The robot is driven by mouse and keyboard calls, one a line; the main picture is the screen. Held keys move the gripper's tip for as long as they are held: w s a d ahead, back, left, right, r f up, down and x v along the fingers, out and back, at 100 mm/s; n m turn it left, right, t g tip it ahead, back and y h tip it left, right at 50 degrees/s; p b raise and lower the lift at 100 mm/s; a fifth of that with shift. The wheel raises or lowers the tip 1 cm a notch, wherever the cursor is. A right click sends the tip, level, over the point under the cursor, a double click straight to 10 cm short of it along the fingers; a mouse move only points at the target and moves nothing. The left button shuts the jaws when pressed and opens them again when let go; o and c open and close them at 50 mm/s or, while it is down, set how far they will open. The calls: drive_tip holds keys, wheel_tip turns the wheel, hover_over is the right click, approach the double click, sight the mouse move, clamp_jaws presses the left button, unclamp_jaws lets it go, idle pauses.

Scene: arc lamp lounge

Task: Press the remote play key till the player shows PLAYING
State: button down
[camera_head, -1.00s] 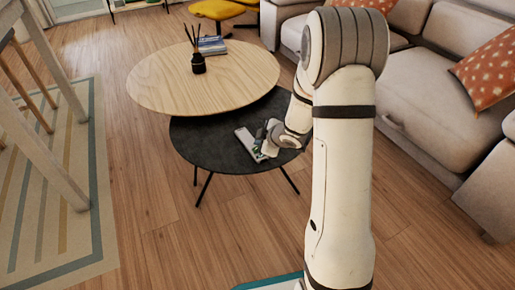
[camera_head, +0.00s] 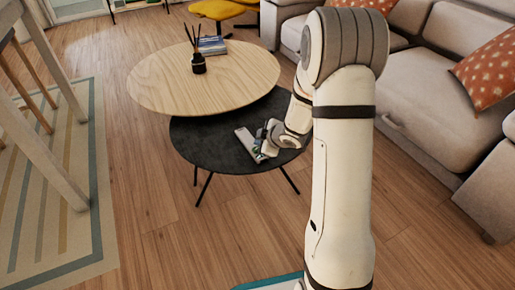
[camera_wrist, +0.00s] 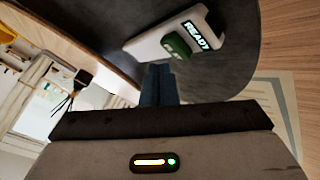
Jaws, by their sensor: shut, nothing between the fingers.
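A long pale remote (camera_head: 244,138) lies on the low black round table (camera_head: 205,150). In the wrist view the remote (camera_wrist: 150,47) has a raised green key (camera_wrist: 177,46) with a faint, unreadable mark. A small dark display (camera_wrist: 201,36) at its end reads READY in pale letters. My gripper (camera_wrist: 158,70) is shut and empty, its dark fingertips close beside the green key. I cannot tell whether they touch it. In the head view my gripper (camera_head: 262,146) is over the remote's near end and partly hides it.
A higher round wooden table (camera_head: 160,85) overlaps the black one behind, with a dark reed diffuser (camera_head: 198,64) and books (camera_head: 212,46) on it. A grey sofa (camera_head: 420,85) stands at the right. A striped rug (camera_head: 75,225) and pale wooden furniture legs (camera_head: 60,160) are at left.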

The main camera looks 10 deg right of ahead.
idle(0.3)
drive_tip(key=shift+f, duration=0.4)
drive_tip(key=shift+f+b, duration=0.85)
drive_tip(key=shift+b, duration=0.05)
idle(0.7)
drive_tip(key=shift+r, duration=0.15)
drive_tip(key=shift+r+p, duration=1.1)
drive_tip(key=shift+p, duration=0.15)
wheel_tip(320, 180, up, 5)
drive_tip(key=p, duration=0.5)
